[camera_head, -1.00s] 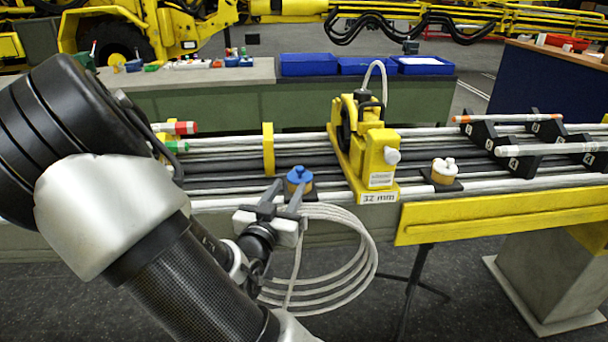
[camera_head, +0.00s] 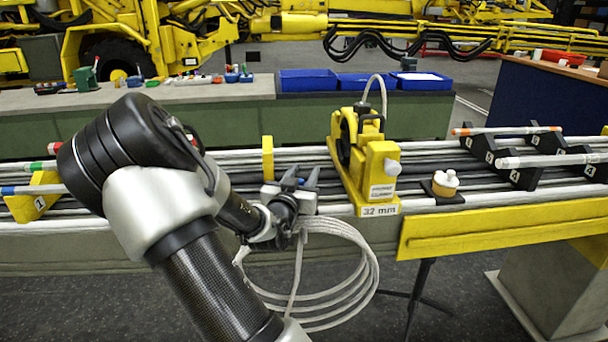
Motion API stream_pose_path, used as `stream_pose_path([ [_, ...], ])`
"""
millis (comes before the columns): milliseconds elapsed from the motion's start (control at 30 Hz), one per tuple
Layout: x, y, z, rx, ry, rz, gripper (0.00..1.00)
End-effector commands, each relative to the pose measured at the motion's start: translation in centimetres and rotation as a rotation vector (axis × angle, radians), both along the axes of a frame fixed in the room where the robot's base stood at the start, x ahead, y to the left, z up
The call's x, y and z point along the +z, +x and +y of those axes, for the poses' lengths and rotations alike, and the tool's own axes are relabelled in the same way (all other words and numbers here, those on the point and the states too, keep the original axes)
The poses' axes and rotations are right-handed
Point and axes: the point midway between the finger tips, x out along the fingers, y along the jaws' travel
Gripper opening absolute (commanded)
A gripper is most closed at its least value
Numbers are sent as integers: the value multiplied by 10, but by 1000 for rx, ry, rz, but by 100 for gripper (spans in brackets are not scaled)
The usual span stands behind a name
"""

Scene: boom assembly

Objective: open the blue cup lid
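My gripper (camera_head: 301,175) is at the front edge of the bench, left of the yellow machine. Its two dark fingertips point up and away from me, with a gap between them. A small patch of the blue cup lid (camera_head: 301,182) shows between the fingers. The rest of the lid and the cup under it are hidden by my gripper. The fingers are around the lid or just in front of it; I cannot tell whether they touch it.
The yellow machine (camera_head: 379,165) marked 32 mm stands close to the right of my gripper. A white-lidded cup (camera_head: 445,183) is further right. Coiled white hose (camera_head: 352,285) hangs below my gripper. Rods and black numbered holders (camera_head: 515,172) fill the bench.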

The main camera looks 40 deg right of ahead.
Motion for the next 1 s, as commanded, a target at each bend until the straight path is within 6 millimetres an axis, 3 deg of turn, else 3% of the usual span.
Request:
stream_pose_path([
  [100, 0, 0, 0, 0, 0, 0, 36],
  [333, 0, 0, 0, 0, 0, 0, 0],
  [733, 5, 1, 0, 0, 18, 25, 0],
  [1000, 14, 6, -3, 0, 98, 156, 0],
])
